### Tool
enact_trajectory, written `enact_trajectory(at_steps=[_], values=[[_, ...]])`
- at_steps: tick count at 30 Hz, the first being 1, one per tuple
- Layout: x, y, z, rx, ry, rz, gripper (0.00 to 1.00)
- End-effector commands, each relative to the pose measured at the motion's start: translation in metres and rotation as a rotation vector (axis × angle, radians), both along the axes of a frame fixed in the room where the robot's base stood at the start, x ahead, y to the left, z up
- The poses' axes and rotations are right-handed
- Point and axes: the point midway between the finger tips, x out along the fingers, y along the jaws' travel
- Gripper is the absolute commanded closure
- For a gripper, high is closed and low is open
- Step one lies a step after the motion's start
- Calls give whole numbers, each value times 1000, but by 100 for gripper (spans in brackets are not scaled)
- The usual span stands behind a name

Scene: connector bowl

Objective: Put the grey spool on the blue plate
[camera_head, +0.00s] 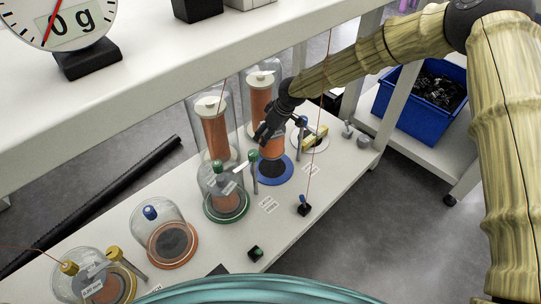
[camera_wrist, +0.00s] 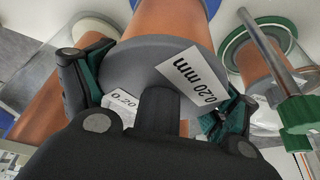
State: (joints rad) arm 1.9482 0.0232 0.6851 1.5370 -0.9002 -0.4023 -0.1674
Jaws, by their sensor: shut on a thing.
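The grey spool has a grey end disc with a "0.20 mm" label and an orange-copper winding; it shows in the head view (camera_head: 272,149) and, close up, in the wrist view (camera_wrist: 140,72). My gripper (camera_head: 265,135) is shut on its grey end disc, with dark green-padded fingers at both sides in the wrist view (camera_wrist: 160,105). The blue plate (camera_head: 288,177) is a blue ring with a dark middle, on the bench directly below the spool. The spool looks upright over it. I cannot tell whether its lower end touches the plate.
Covered copper spools (camera_head: 213,135) stand to the left and behind. A green-ringed plate (camera_head: 226,217) with a glass dome and a green-topped post (camera_head: 252,158) are close left. An orange-ringed plate (camera_head: 172,262) is nearer. A blue bin (camera_head: 415,118) is beyond.

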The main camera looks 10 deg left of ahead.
Motion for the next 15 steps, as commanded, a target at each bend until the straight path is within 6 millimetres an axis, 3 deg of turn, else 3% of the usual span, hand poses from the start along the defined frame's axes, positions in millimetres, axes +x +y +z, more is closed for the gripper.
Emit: enact_trajectory(at_steps=[12, 15], values=[[1, 0, -52, 2, -1, -1, 84], [1, 0, -58, 1, -2, -2, 84]])
